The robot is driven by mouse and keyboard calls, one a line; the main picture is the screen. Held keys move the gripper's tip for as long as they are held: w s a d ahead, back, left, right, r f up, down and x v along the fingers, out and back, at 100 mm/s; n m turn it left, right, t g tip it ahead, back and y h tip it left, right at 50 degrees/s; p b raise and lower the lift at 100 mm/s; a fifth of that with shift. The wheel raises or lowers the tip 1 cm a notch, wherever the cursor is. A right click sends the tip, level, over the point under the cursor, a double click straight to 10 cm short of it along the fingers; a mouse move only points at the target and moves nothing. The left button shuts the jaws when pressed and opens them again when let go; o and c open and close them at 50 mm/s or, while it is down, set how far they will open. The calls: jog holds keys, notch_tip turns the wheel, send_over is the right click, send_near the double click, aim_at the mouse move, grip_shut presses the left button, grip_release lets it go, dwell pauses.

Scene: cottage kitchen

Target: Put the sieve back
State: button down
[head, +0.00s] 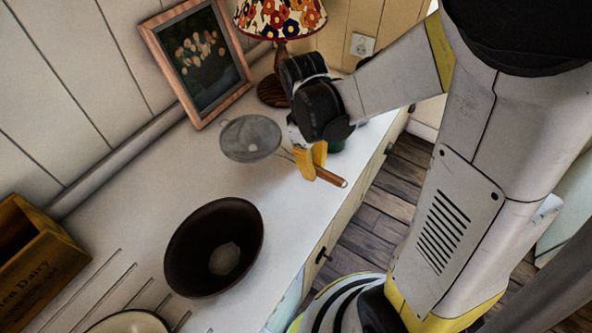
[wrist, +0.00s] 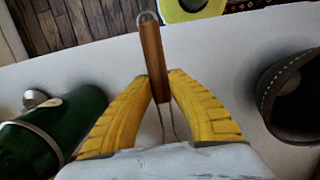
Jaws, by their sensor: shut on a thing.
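The sieve (head: 250,138) has a round grey mesh bowl and a wooden handle (head: 331,177). Its mesh bowl shows over the left part of the counter near the picture frame. My gripper (head: 310,166) has yellow fingers and is shut on the sieve at its handle. In the wrist view the wooden handle (wrist: 153,52) stands between the fingertips (wrist: 160,86), with two thin wires running back toward the palm. The mesh bowl is out of sight there. I cannot tell how high the sieve is above the counter.
A dark brown bowl (head: 190,262) with something pale inside stands nearer on the white counter (head: 120,220). A green flask (wrist: 65,122) lies or stands close by my gripper. A framed picture (head: 200,62), a lamp (head: 280,30) and a wooden box (head: 38,270) edge the counter.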

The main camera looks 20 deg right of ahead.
jog(key=shift+w+a+f, duration=0.2)
jog(key=shift+a+f, duration=0.25)
jog(key=shift+a, duration=0.1)
jog(key=shift+w+a+f, duration=0.2)
jog(key=shift+a+f, duration=0.2)
jog(key=shift+a, duration=0.15)
jog(key=shift+f+b, duration=0.95)
jog(key=shift+f, duration=0.95)
jog(key=shift+f+b, duration=0.2)
jog(key=shift+b, duration=0.1)
jog(key=c, duration=1.4)
grip_release()
jog(key=shift+r, duration=0.1)
